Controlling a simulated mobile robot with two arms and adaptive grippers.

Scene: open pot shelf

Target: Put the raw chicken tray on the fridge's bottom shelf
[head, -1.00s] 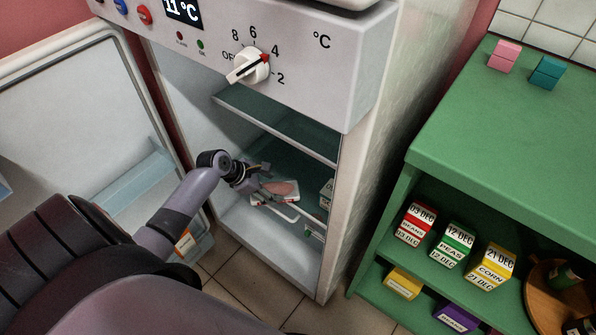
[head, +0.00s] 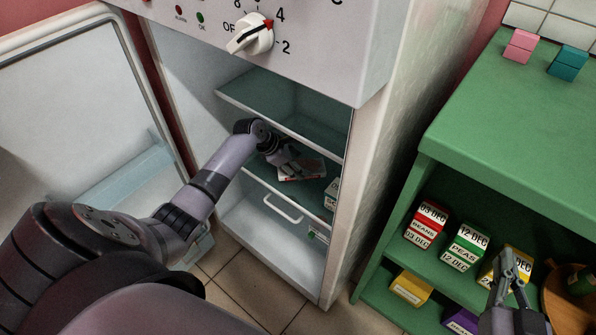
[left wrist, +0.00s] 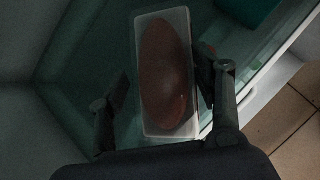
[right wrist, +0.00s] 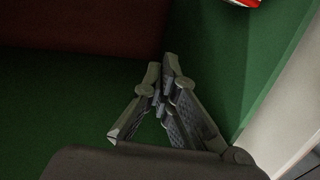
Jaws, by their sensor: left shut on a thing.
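The raw chicken tray (head: 303,172), a white tray with reddish meat, is inside the open fridge (head: 262,240). It is at the middle glass shelf (head: 262,180); I cannot tell whether it rests there or is held just above. My left gripper (head: 285,157) reaches in and is shut on the tray. In the left wrist view the tray (left wrist: 168,75) lies lengthwise between the two fingers (left wrist: 163,85). The fridge's bottom (head: 250,235), below a white handle (head: 283,208), looks mostly bare. My right gripper (head: 510,265) is shut and empty before the green shelf unit; its fingertips meet in the right wrist view (right wrist: 168,75).
An upper glass shelf (head: 275,112) lies above my left arm. Cartons (head: 332,195) stand at the fridge's right side. The open fridge door (head: 80,110) is at left. The green unit (head: 490,130) holds dated boxes (head: 427,224) at right.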

